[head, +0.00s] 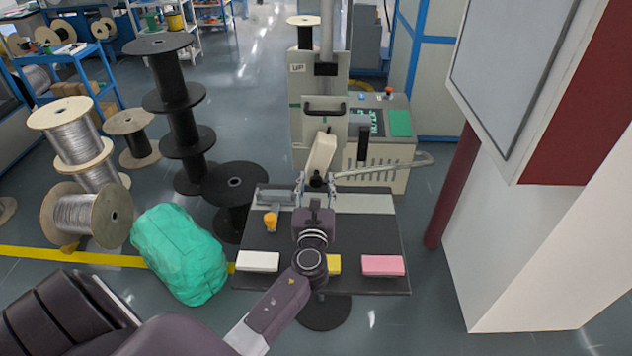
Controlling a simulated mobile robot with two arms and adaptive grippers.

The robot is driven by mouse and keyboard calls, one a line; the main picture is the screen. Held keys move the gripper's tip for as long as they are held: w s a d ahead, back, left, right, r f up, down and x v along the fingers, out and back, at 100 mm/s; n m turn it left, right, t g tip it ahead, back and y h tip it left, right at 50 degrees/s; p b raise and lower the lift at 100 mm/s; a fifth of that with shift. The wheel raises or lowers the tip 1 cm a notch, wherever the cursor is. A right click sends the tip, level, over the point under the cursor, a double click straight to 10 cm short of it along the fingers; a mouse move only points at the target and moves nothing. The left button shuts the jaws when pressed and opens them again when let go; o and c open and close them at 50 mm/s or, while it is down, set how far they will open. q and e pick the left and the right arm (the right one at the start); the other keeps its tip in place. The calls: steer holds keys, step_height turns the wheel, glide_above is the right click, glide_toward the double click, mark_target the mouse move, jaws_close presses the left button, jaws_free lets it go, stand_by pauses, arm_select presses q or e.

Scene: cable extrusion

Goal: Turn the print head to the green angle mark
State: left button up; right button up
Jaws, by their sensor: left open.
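A beige elongated block (321,154), which looks like the print head, sits tilted on the front of the upright machine (304,130) in the middle of the head view. My left gripper (316,183) is open, with its fingers spread just below the block's lower end. A small dark part shows between the fingers; I cannot tell whether they touch it. A small green mark (295,105) shows on the machine's left side; I cannot tell if it is the angle mark. My gripper and wrist hide part of the area below the head. My right gripper is not in view.
A dark table (368,232) under my wrist holds a white block (258,262), a pink block (383,265), a partly hidden yellow block (334,264) and an orange item (270,221). Spools and a green bundle (179,254) stand left. A white pillar (530,250) stands right.

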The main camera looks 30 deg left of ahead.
arm_select(q)
steer(key=c, duration=0.7)
jaws_close()
steer(key=shift+w+d+f+n+b, duration=0.2)
steer(key=shift+f+n+b, duration=0.1)
steer(key=shift+n+b, duration=0.2)
steer(key=shift+w+d+n+b, duration=0.15)
steer(key=shift+d+n+b, duration=0.1)
steer(key=shift+n+b, duration=0.2)
steer(key=shift+w+d+n, duration=0.2)
steer(key=shift+d+n, duration=0.15)
steer(key=shift+n, duration=0.3)
steer(key=shift+r, duration=0.1)
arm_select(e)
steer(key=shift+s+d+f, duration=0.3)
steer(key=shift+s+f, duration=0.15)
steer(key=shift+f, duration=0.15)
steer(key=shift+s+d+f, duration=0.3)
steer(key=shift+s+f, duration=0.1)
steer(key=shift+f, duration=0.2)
arm_select(q)
steer(key=shift+o, duration=2)
jaws_free()
steer(key=o, duration=0.3)
steer(key=shift+s, duration=0.1)
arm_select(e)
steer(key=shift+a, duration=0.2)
